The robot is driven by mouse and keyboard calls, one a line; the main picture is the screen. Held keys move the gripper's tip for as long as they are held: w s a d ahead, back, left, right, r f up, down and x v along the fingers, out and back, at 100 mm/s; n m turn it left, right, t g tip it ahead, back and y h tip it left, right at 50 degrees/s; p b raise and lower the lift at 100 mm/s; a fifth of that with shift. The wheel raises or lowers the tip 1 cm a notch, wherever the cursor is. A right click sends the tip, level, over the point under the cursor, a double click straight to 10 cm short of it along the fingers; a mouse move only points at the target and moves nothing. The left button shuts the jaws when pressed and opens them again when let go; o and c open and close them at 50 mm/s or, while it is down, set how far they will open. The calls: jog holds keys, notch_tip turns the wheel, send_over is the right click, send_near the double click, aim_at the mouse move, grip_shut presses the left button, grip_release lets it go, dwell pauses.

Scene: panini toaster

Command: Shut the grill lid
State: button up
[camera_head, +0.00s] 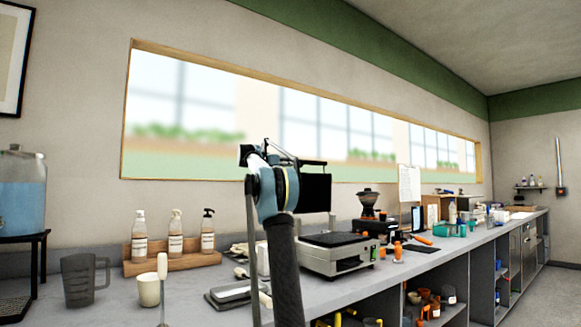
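The grill (333,257) is a pale metal box with a dark flat top plate, standing on the counter right of my arm. A dark upright panel (317,193) with a thin bar along its top shows above the grill's left part. I cannot tell whether it is the raised lid or part of my wrist. My arm rises in front, hiding the grill's left side. My gripper (256,156) is at the top of the arm, above counter height and seen against the window. Its fingers are not clear, so its opening cannot be told.
Several pump bottles in a wooden rack (172,262), a grey jug (83,279) and a cream cup (148,289) stand on the left. A grey tray (225,296) lies left of the grill. A coffee grinder (368,208) and orange-topped items crowd its right. Open shelves lie below.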

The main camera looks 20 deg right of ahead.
jog(key=shift+w+d, duration=0.15)
jog(key=shift+d, duration=0.25)
grip_shut()
jog(key=shift+d, duration=0.1)
